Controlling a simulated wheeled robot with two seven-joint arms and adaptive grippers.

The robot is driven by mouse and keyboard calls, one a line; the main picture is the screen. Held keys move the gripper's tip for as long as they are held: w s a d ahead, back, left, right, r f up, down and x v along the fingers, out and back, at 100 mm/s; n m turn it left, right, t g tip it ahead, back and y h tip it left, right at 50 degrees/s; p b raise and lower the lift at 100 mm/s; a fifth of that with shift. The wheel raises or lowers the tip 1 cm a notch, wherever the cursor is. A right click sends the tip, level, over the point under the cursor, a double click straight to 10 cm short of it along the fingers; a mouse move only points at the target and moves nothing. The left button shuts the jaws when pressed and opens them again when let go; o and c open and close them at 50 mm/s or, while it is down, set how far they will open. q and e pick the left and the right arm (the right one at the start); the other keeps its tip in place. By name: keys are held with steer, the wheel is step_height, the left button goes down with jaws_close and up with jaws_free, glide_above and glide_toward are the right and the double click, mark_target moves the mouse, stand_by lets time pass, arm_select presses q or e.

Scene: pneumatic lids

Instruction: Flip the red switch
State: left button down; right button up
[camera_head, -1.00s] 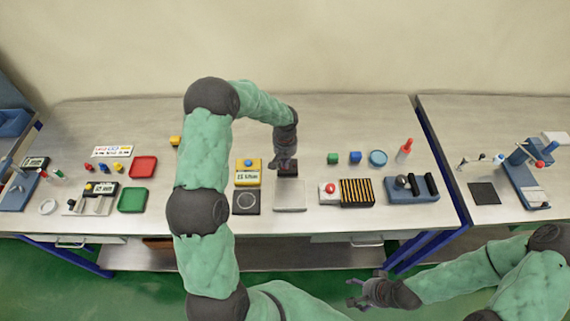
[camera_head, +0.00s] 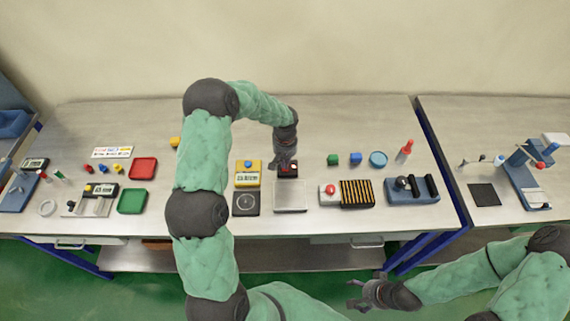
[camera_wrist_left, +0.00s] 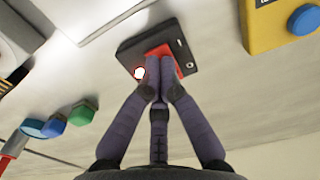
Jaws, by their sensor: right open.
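The red switch (camera_wrist_left: 165,54) is a red rocker set in a small black box (camera_wrist_left: 182,38), with a small bright light at one end in the left wrist view. In the head view the black box (camera_head: 289,174) stands behind a grey plate, with some red showing on top. My left gripper (camera_head: 285,163) is right over it. In the left wrist view its fingertips (camera_wrist_left: 160,88) are together, empty, and at the red rocker, partly covering it; they seem to touch it. My right gripper (camera_head: 356,296) is open and empty, in front of the table.
A yellow device with a blue button (camera_head: 248,164) stands just left of the box. A grey plate (camera_head: 290,197) lies in front of it. A box with a red button (camera_head: 330,190) is to the right. The table behind the box is clear.

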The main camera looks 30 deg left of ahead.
arm_select(q)
steer(key=shift+r+p, duration=1.3)
steer(key=shift+r, duration=1.7)
steer(key=shift+f, duration=0.1)
